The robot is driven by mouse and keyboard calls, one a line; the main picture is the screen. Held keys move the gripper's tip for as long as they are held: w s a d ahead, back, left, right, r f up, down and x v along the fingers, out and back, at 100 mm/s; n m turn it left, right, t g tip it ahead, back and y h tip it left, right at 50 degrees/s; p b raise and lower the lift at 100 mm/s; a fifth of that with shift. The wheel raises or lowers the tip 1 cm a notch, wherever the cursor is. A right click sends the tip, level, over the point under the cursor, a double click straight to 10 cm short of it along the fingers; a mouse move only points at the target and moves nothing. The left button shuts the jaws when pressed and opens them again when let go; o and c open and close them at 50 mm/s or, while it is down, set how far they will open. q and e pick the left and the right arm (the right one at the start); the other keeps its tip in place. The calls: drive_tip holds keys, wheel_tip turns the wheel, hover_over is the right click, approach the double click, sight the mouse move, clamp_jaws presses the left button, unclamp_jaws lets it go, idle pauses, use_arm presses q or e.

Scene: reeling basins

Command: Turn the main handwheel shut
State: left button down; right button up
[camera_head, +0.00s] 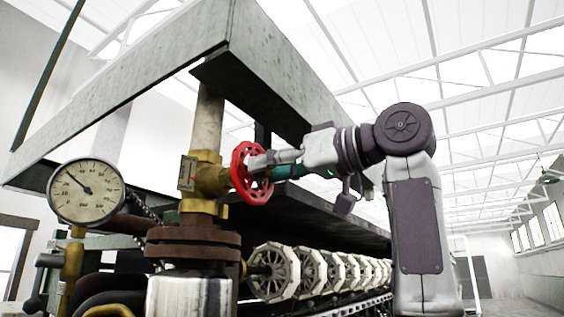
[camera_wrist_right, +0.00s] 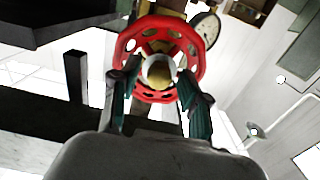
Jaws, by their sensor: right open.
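The red handwheel (camera_head: 243,176) sits on a brass valve (camera_head: 207,178) on a vertical pipe. My right gripper (camera_head: 262,166) reaches in from the right, its fingertips at the face of the wheel. In the right wrist view the red wheel (camera_wrist_right: 202,50) faces the camera, with its pale hub in the middle. There the fingers of my right gripper (camera_wrist_right: 158,84) are apart, one on each side of the hub, overlapping the lower rim. Whether they touch the wheel cannot be told. My left gripper is not in view.
A round pressure gauge (camera_head: 87,192) stands left of the valve, and shows behind the wheel in the right wrist view (camera_wrist_right: 205,28). A large grey metal trough (camera_head: 290,65) overhangs the valve and my right arm. A row of pale reels (camera_head: 273,272) runs below.

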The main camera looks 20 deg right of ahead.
drive_tip(key=shift+s+d, duration=0.1)
clamp_jaws()
drive_tip(key=m+b, duration=0.4)
drive_tip(key=m, duration=2.4)
drive_tip(key=shift+m+b, duration=0.4)
unclamp_jaws()
